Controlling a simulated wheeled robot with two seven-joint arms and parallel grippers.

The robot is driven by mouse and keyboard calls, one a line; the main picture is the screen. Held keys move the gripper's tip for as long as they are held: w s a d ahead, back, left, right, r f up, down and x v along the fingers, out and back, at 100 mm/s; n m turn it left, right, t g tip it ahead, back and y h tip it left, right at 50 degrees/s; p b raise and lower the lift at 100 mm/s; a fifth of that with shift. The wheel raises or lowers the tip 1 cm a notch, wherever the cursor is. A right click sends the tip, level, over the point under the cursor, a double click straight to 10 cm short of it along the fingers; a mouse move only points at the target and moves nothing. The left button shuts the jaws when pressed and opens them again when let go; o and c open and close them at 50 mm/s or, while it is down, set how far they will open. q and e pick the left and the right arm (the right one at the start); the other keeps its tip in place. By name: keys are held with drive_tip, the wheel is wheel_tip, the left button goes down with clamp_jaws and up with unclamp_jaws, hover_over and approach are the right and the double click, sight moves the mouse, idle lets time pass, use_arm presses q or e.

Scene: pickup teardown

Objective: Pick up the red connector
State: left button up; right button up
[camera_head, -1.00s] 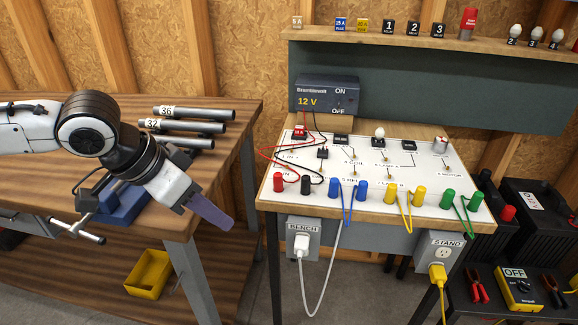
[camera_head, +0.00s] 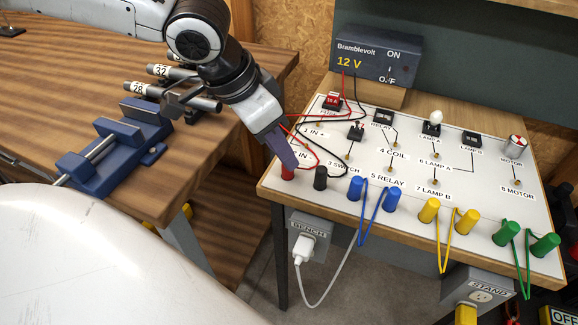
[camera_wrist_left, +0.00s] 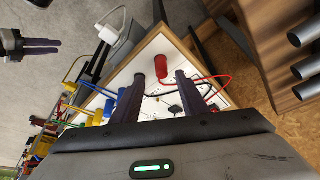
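The red connector (camera_head: 288,173) is a short red cylinder standing at the front left corner of the white circuit board (camera_head: 345,207). My left gripper (camera_head: 288,158) reaches down over it from above, and its purple fingers partly cover it. In the left wrist view the red connector (camera_wrist_left: 160,66) shows between the fingertips of the left gripper (camera_wrist_left: 159,80), which are apart with a gap. I see no grip on it. The right gripper (camera_wrist_left: 42,46) shows at the upper left of the wrist view, away from the board; its finger gap is unclear.
A black connector (camera_head: 320,178) stands just right of the red one, with blue (camera_head: 355,187), yellow (camera_head: 429,210) and green (camera_head: 506,233) ones further right. Red and black wires loop behind. A blue vise (camera_head: 118,150) and metal tubes (camera_head: 187,98) are on the wooden bench at left.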

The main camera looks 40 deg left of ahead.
use_arm(q)
drive_tip(key=x, duration=0.1)
drive_tip(key=b+x, duration=0.1)
drive_tip(key=x, duration=0.3)
drive_tip(key=shift+w+a, duration=0.1)
drive_tip(key=shift+w, duration=0.2)
clamp_jaws()
